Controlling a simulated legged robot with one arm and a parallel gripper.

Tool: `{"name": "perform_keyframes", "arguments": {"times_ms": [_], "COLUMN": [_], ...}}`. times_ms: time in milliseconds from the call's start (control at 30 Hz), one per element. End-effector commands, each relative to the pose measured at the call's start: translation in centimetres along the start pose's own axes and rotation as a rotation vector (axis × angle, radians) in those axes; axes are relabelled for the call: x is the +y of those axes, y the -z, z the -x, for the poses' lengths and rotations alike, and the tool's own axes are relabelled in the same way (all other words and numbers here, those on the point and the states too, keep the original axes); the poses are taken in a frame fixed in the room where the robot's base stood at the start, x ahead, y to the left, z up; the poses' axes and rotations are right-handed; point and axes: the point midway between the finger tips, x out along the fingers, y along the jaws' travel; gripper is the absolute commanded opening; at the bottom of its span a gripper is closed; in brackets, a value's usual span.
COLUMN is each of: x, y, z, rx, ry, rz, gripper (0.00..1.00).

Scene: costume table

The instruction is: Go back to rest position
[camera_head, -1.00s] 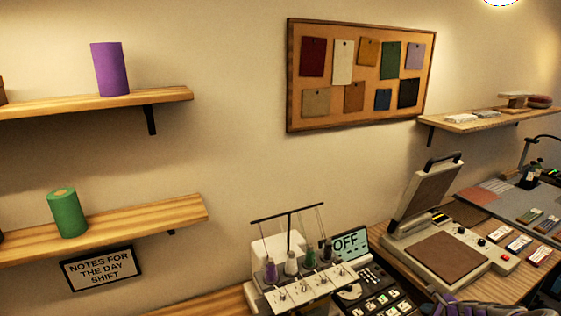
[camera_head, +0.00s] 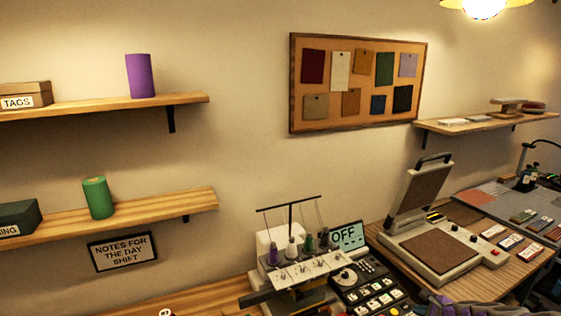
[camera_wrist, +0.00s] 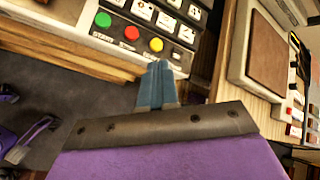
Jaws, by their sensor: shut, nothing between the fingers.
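My gripper (camera_wrist: 158,88) shows in the wrist view with its two blue-grey fingers together and nothing between them. In that picture the fingertips lie just below a control panel (camera_wrist: 125,36) with green, red and yellow round buttons. I cannot tell the exact gap between them; no contact shows. In the head view I cannot make out the gripper's fingers.
The head view shows a sewing machine (camera_head: 300,270) with thread spools beside a screen reading OFF (camera_head: 347,235). A heat press (camera_head: 433,251) stands open to the right. Shelves (camera_head: 110,222) hang on the left wall. Dark floor (camera_wrist: 75,110) shows in the wrist view.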

Motion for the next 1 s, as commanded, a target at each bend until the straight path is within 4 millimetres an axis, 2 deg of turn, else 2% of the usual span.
{"name": "perform_keyframes", "arguments": {"times_ms": [267,367,500,600,700,833,1000], "x": [0.5,1.4,4.5,7.8,11.5,16.3,22.5], "y": [-9.2,-14.0,-22.3,-27.2,-30.7,-33.2,-33.6], "z": [1.3,2.5,5.7,8.7,11.8,16.0,21.6], "rx": [-0.127,-0.193,-0.308,-0.382,-0.437,-0.487,-0.516], "ry": [-0.062,-0.098,-0.177,-0.245,-0.316,-0.414,-0.555], "rz": [0.194,0.307,0.542,0.725,0.904,1.125,1.391], "gripper": [0.0,0.0,0.0,0.0,0.0,0.0,0.0]}}
